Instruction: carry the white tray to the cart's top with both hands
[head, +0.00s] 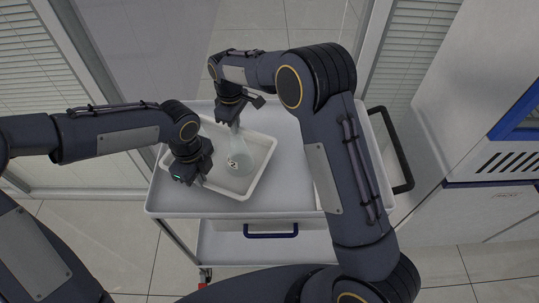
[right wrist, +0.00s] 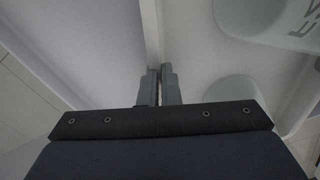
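The white tray (head: 262,172) is on the cart's top (head: 290,195), left of its middle, turned at an angle. A clear flask (head: 238,160) with a black-marked label stands inside it. My left gripper (head: 193,181) is at the tray's near left side; its fingers are mostly hidden from above. My right gripper (head: 234,122) is at the tray's far side. In the right wrist view its fingers (right wrist: 160,88) are close together on the tray's wall (right wrist: 151,30). Two rounded clear shapes, one a labelled flask (right wrist: 270,20), show beside it.
The right part of the cart's top is bare, partly under my right arm. A white cabinet (head: 485,130) stands at the right. Glazed panels stand behind.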

